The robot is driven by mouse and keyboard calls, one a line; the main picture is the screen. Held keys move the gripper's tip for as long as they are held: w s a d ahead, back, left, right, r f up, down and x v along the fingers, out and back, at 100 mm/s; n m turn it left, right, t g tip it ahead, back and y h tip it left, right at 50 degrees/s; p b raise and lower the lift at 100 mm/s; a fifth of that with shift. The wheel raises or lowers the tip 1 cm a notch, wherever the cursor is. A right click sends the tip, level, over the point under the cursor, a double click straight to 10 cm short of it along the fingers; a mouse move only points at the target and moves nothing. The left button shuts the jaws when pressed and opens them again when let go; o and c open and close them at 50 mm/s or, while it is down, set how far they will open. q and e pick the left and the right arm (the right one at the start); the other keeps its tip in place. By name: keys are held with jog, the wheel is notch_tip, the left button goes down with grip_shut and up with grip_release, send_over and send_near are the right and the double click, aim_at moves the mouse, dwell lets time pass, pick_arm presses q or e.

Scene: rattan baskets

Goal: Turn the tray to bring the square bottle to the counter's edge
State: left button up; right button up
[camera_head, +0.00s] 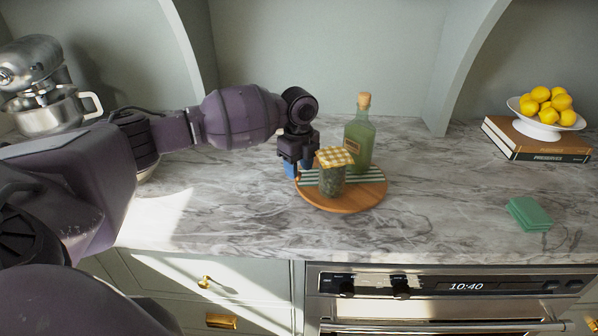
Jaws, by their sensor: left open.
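A round wooden tray (345,203) lies on the marble counter, with a striped cloth (367,174) on it. The square bottle (362,143), green glass with a cork, stands upright at the back of the tray. A jar with a yellow checked cover (333,179) stands on the tray in front of the bottle. My left gripper (294,172) points down at the tray's left rim. It is open; whether it touches the tray is unclear. A small blue thing shows beside its fingers. My right gripper is not in view.
A stand mixer (38,85) is at the far left. A lemon bowl (544,118) sits on books (534,143) at the back right. Green sponges (529,213) lie at the right. The counter's front edge runs above an oven (450,285).

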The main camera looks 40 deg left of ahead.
pick_arm(q)
jog(key=shift+f, duration=0.8)
grip_shut()
